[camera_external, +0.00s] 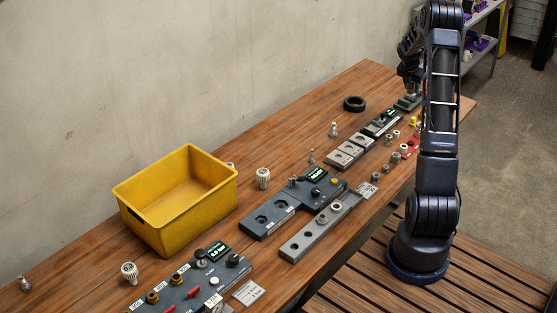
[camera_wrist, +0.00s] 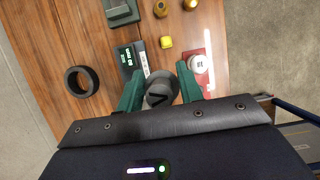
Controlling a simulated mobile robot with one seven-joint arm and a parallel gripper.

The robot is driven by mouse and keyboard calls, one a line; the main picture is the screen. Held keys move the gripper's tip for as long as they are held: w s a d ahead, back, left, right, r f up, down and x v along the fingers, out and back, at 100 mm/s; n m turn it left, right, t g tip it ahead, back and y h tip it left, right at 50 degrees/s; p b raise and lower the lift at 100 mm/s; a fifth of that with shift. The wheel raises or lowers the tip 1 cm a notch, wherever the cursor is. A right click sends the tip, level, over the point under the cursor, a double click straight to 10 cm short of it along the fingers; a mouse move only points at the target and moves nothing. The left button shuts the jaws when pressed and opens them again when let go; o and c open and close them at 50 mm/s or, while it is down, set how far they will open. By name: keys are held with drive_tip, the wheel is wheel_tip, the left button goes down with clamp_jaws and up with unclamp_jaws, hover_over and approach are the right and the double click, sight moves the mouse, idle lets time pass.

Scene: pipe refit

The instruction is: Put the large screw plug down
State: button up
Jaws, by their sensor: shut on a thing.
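In the wrist view my gripper (camera_wrist: 160,84) has its green fingers on either side of a dark grey round part, which looks like the large screw plug (camera_wrist: 161,95). The fingers are shut on it. Whether it touches the wood below, I cannot tell. In the external view my gripper (camera_external: 412,88) is at the far end of the bench, partly behind my own arm, and the plug cannot be made out there.
A black ring (camera_wrist: 80,82) lies on the bench (camera_wrist: 75,40). A device with a green display (camera_wrist: 127,58), a green block (camera_wrist: 121,10), yellow parts (camera_wrist: 166,42) and a red plate with a white knob (camera_wrist: 199,64) are close by. A yellow bin (camera_external: 152,222) stands farther away.

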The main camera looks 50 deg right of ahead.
drive_tip(key=shift+r, duration=0.25)
drive_tip(key=w+a+n+t, duration=0.2)
drive_tip(key=w+a+n, duration=0.2)
drive_tip(key=w+a, duration=1.55)
drive_tip(key=w+a+n+t+y, duration=0.1)
drive_tip(key=w+a+n, duration=0.2)
drive_tip(key=w+a, duration=0.7)
drive_tip(key=w+a+n, duration=0.2)
drive_tip(key=w+a, duration=0.4)
drive_tip(key=a, duration=0.8)
drive_tip(key=n+t+y, duration=0.1)
drive_tip(key=n+y, duration=0.2)
drive_tip(key=n, duration=0.6)
hover_over(178, 207)
drive_tip(key=s+a, duration=0.2)
drive_tip(key=s, duration=0.1)
drive_tip(key=shift+t, duration=0.3)
wheel_tip(178, 207, down, 20)
drive_tip(key=shift+s+r, duration=0.1)
drive_tip(key=shift+r, duration=0.15)
